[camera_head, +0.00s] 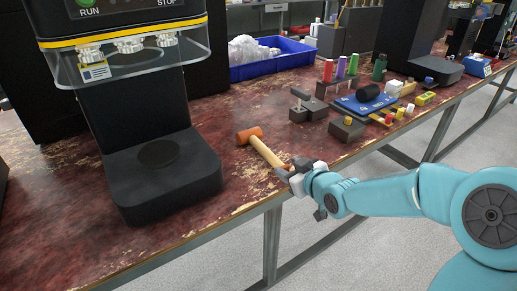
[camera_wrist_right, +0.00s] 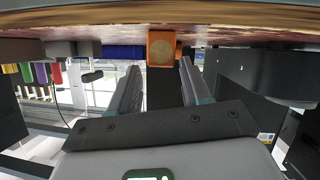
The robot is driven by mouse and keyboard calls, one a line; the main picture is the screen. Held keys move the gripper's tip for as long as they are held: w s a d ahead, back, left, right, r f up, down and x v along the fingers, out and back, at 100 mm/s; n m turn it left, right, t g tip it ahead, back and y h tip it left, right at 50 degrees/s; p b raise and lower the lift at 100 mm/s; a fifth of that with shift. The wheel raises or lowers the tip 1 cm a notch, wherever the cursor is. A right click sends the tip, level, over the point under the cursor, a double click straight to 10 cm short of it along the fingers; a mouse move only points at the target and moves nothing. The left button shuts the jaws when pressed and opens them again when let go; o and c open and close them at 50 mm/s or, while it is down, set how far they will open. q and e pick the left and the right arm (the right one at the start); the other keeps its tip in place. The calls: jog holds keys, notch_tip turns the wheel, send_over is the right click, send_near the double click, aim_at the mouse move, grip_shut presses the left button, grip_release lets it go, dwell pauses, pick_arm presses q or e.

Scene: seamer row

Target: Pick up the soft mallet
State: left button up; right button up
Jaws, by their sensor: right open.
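The soft mallet (camera_head: 266,151) lies on the worn red bench top, with an orange head and a pale wooden handle pointing toward the front edge. My right gripper (camera_head: 284,174) is open at the near end of the handle, by the bench edge. It partly hides that end, and I cannot tell whether it touches it. In the right wrist view, which is upside down, the orange part of the mallet (camera_wrist_right: 162,47) shows beyond and between the two open fingers (camera_wrist_right: 159,72). Nothing is held. My left gripper is not in view.
A black machine (camera_head: 160,180) with a clear guard stands left of the mallet. Dark blocks (camera_head: 347,129), a blue plate (camera_head: 362,106) and coloured pieces stand to the right. A blue bin (camera_head: 270,65) is behind. The bench around the mallet is clear.

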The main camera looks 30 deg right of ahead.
aim_at(283, 165)
jog(key=b+x, duration=0.1)
jog(key=x, duration=0.4)
jog(key=shift+w+a+f, duration=0.1)
jog(key=shift+a+f, duration=0.1)
grip_shut()
jog(key=shift+r, duration=0.1)
jog(key=shift+r, duration=0.1)
